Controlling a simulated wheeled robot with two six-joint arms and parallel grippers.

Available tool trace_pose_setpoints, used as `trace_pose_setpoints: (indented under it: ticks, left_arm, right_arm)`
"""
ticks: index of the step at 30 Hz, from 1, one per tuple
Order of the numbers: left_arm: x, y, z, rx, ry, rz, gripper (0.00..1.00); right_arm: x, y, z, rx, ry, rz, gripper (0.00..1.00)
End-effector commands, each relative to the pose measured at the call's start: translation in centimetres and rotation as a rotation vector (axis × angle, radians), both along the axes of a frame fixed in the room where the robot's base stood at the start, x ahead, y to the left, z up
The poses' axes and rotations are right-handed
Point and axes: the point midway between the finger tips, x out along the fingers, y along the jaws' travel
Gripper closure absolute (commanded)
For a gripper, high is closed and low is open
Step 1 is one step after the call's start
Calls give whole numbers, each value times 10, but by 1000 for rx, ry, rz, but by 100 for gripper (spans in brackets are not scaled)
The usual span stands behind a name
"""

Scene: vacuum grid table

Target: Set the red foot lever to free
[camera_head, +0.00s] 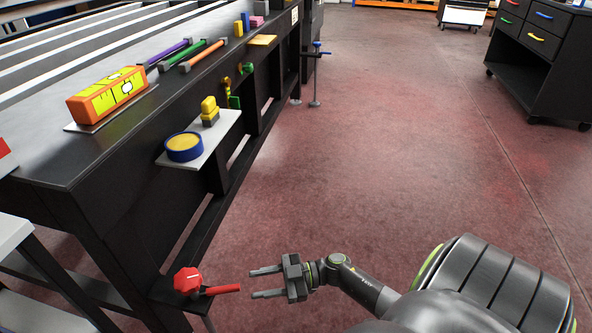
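The red foot lever (222,290) sits low at the near end of the black table, on a small dark bracket. Its red bar points right from a red knob (187,281) that bears a white mark. My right gripper (265,283) is open and empty, its two fingers pointing left. The fingertips are close to the right end of the lever bar, with a small gap seen between them. My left gripper is not in view.
The black table (120,178) runs along the left, with an orange-yellow block (108,95) on top and a side shelf (205,150) with a blue-yellow round part. A grey stand (15,232) is at lower left. The red floor (400,150) is open.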

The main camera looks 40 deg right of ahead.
Motion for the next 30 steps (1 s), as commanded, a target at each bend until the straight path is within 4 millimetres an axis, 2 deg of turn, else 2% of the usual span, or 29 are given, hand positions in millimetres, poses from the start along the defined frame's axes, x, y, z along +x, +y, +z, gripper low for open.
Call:
trace_pose_setpoints:
  ticks: [3,10,15,24,30]
  left_arm:
    - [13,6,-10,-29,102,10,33]
    - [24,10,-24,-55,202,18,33]
    - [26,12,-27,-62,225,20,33]
    - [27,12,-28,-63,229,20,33]
    - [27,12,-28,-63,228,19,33]
  right_arm:
    - [-17,-27,0,-4,3,-1,61]
    - [-38,-60,0,-2,1,1,61]
    - [-45,-71,0,0,1,1,61]
    - [-46,-73,0,1,0,1,61]
    - [-46,-72,0,0,-1,1,87]
